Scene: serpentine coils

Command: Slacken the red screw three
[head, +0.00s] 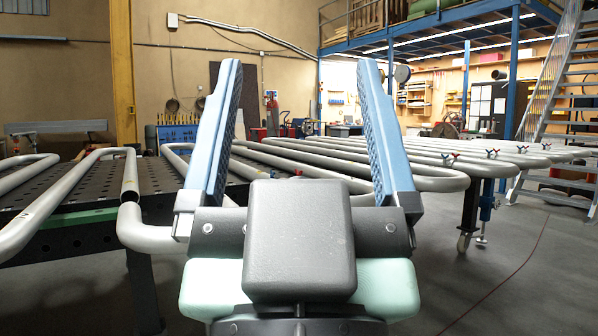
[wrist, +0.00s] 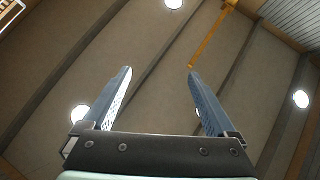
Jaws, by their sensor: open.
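My gripper (head: 298,64) stands large in the middle of the head view, its two blue fingers spread wide and pointing up, with nothing between them. It also shows open and empty in the wrist view (wrist: 159,73), against the ceiling. Small red and blue screw handles sit on the grey coil pipes at the right: one at the near right (head: 446,156), one farther right (head: 491,153) and another beyond it (head: 522,148). They are small, and I cannot tell which one is screw three. My gripper is well apart from them. The wrist view shows no screw.
Grey serpentine pipes (head: 430,180) lie across dark perforated tables (head: 75,188) on both sides. A table leg on a caster (head: 468,215) stands at right. Open grey floor (head: 500,270) lies at the lower right. A metal stair (head: 560,90) rises behind, beside a blue mezzanine frame (head: 514,75).

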